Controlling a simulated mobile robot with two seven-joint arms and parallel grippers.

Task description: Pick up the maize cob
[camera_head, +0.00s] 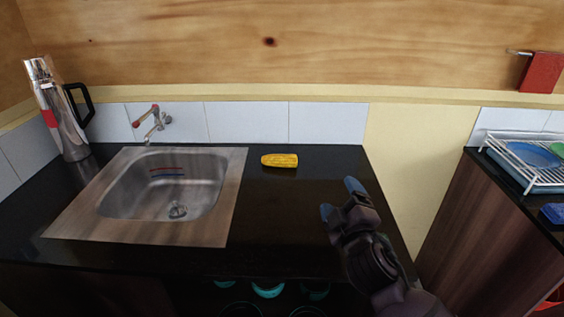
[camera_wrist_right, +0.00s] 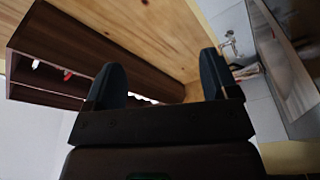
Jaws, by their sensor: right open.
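A yellow maize cob (camera_head: 279,160) lies on the black countertop (camera_head: 290,215), to the right of the sink and near the tiled back wall. My right gripper (camera_head: 340,197) is open and empty above the right part of the counter. In the head view it is to the right of the cob and nearer to me, apart from it. Its two fingers also show in the right wrist view (camera_wrist_right: 160,82), with nothing between them. The cob does not show in the wrist view. My left gripper is in neither view.
A steel sink (camera_head: 238,190) with a tap (camera_head: 153,122) is left of the cob. A steel flask (camera_head: 62,120) stands in the left corner. A dish rack (camera_head: 530,178) with a blue plate (camera_head: 533,154) stands on the right counter, across a gap. The counter around the cob is clear.

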